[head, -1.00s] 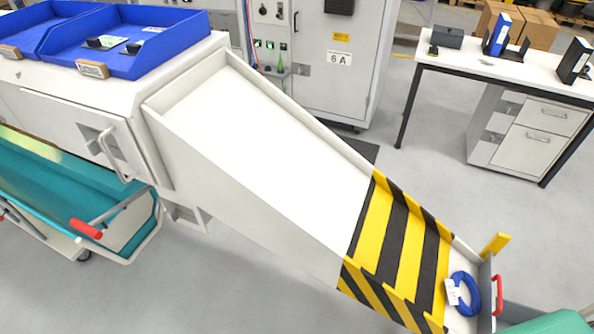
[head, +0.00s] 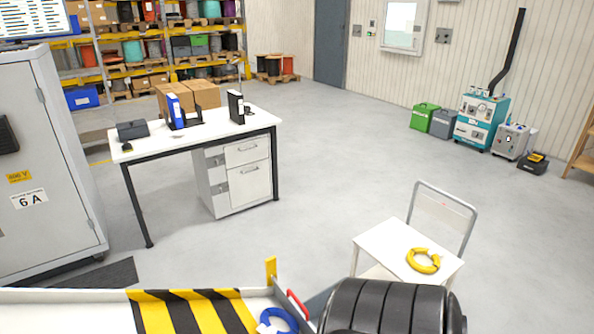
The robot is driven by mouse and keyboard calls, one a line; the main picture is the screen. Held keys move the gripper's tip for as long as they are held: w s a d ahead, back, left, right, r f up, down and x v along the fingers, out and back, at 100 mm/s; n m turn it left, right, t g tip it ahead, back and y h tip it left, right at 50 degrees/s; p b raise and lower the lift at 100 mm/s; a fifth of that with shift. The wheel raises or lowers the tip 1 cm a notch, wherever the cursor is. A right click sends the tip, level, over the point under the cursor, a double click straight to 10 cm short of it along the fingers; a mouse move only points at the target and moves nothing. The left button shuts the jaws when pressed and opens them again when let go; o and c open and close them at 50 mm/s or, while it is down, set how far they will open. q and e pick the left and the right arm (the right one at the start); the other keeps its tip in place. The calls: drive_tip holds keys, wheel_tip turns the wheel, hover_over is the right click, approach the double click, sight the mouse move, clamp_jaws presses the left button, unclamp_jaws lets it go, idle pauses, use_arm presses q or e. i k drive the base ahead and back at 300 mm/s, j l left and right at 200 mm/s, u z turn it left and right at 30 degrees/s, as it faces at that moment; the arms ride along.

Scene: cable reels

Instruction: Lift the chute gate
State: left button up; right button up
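The chute (head: 60,312) runs along the bottom left of the head view, with a yellow and black striped section (head: 190,312) near its lower end. The chute gate stands at that end, with a red handle (head: 298,304) and a yellow post (head: 270,268) beside it. A blue cable coil (head: 277,321) lies in the chute just behind the gate, partly cut off by the frame edge. A dark ribbed part at the bottom centre is close to the gate's right side. Neither gripper shows.
A white cart (head: 390,243) with a yellow coil (head: 423,261) stands right of the gate. A white desk (head: 205,130) and a grey cabinet (head: 45,160) stand to the left. Welding-type machines (head: 480,122) stand at the far right. The floor between is clear.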

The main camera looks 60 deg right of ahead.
sight(283, 296)
drive_tip(key=z, duration=2.05)
drive_tip(key=k+l, duration=0.05)
